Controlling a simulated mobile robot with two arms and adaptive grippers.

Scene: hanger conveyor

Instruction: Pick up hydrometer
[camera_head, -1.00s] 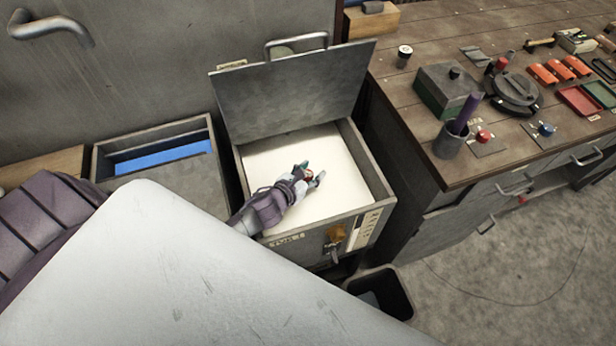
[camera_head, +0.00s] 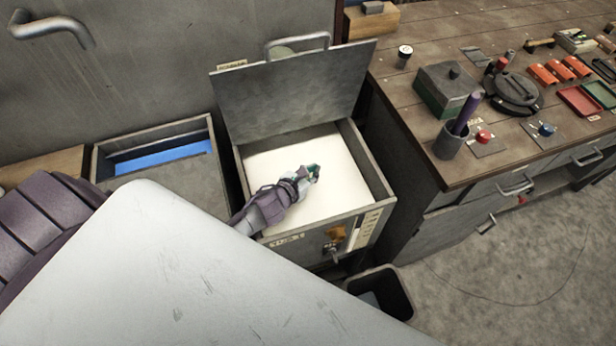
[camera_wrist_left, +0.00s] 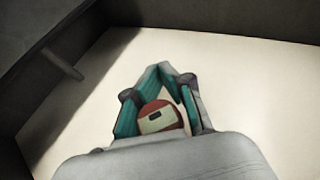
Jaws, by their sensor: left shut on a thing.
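My left gripper (camera_head: 312,173) reaches over the open metal tank (camera_head: 383,207) with the white fill (camera_head: 335,198). In the left wrist view its teal-padded fingers (camera_wrist_left: 160,95) are shut around a small rounded red piece with a pale label, which I take to be the top of the hydrometer (camera_wrist_left: 158,118). The rest of that piece is hidden by the gripper and wrist. I cannot tell how far it goes down into the white fill. My right gripper is in neither view.
The tank's hinged lid (camera_head: 290,90) stands open behind the gripper. A second tank (camera_head: 150,138) with blue inside is at the left. A wooden workbench (camera_head: 425,115) with several tools is at the right. A dark bin (camera_head: 392,290) stands on the floor in front.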

